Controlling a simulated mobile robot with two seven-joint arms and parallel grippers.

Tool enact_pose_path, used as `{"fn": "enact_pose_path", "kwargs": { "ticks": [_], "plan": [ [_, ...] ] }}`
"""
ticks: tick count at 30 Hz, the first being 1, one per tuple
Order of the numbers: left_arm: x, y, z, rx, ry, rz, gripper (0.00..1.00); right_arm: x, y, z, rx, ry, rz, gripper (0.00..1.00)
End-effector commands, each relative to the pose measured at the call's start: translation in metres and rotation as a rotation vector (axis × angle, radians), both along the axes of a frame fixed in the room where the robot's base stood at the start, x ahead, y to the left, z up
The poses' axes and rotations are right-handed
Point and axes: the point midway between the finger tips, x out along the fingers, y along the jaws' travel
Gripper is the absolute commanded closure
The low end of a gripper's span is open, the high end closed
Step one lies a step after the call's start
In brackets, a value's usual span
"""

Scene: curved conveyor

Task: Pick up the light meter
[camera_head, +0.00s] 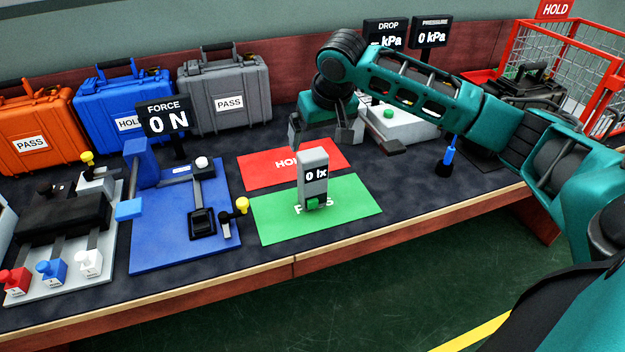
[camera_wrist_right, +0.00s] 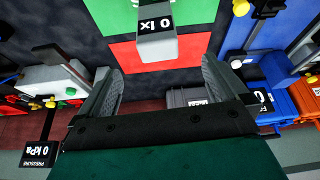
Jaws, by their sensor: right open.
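The light meter (camera_head: 313,168) is a small upright grey block with a black "0 lx" display and a green button at its base. It stands on the green PASS mat (camera_head: 350,215), close to the red HOLD mat (camera_head: 262,170). My right gripper (camera_head: 322,142) is open just behind and above the meter in the head view. In the right wrist view the meter (camera_wrist_right: 157,42) lies ahead, between the lines of the two spread fingers (camera_wrist_right: 160,75), with nothing held. My left gripper is not in view.
A blue force fixture (camera_head: 180,235) with a "0 N" display stands left of the mats. Orange, blue and grey cases (camera_head: 230,98) line the back. A white device (camera_head: 405,125) and a small blue-handled tool (camera_head: 448,155) are at right, near a red wire basket (camera_head: 560,65).

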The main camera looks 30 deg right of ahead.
Motion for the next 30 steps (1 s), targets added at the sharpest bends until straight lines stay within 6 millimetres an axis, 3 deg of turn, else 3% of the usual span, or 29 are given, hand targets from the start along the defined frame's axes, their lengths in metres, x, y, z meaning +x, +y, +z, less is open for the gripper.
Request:
{"fn": "enact_pose_path", "kwargs": {
  "ticks": [4,12,20,30],
  "plan": [
    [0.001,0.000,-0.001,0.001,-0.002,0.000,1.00,0.007,-0.010,-0.003,0.007,-0.002,-0.033,0.00],
    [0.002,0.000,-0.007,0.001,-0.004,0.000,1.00,0.025,-0.012,-0.048,0.007,-0.002,-0.032,0.00],
    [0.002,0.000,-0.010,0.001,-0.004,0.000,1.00,0.034,-0.013,-0.068,0.007,-0.004,-0.028,0.00],
    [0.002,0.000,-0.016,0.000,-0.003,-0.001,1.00,0.050,-0.014,-0.109,0.006,-0.005,-0.029,0.00]
  ]
}}
